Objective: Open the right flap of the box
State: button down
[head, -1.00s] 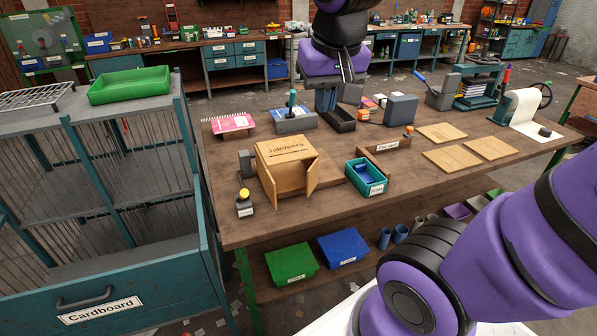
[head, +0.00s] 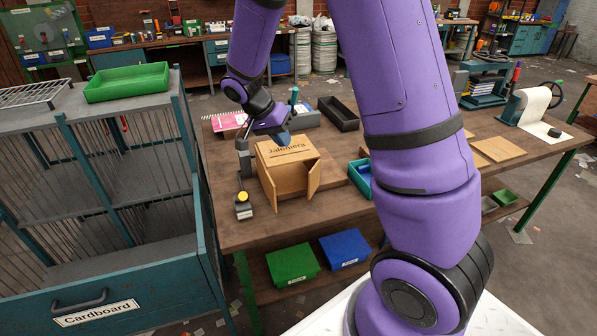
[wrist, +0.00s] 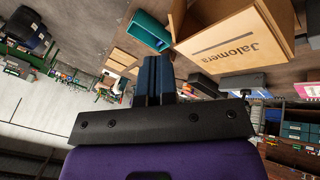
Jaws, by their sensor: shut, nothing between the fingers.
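The wooden box (head: 283,152), marked "Jalomera" on top, stands on the workbench with its front toward me. Its right flap (head: 314,177) stands swung outward from the front right edge. A narrow panel shows at the left front edge. In the wrist view, the box (wrist: 235,42) appears turned over at the upper right. My gripper (head: 284,138) is at the far edge of the box top, and contact cannot be told. Its dark blue fingers (wrist: 153,75) are together with nothing between them, in the wrist view left of the box.
A yellow-topped button (head: 243,199) stands left of the box. A teal bin (head: 360,175) is to its right, partly hidden by my arm. A black tray (head: 338,113) and a pink notebook (head: 228,121) lie behind. Bench in front of the box is clear.

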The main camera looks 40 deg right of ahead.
jog(key=m+h, duration=0.1)
jog(key=m, duration=0.1)
send_near(314, 180)
jog(key=shift+g, duration=0.4)
jog(key=f, duration=0.4)
jog(key=shift+s+d, duration=0.25)
jog(key=shift+s, duration=0.15)
jog(key=shift+n+h, duration=0.3)
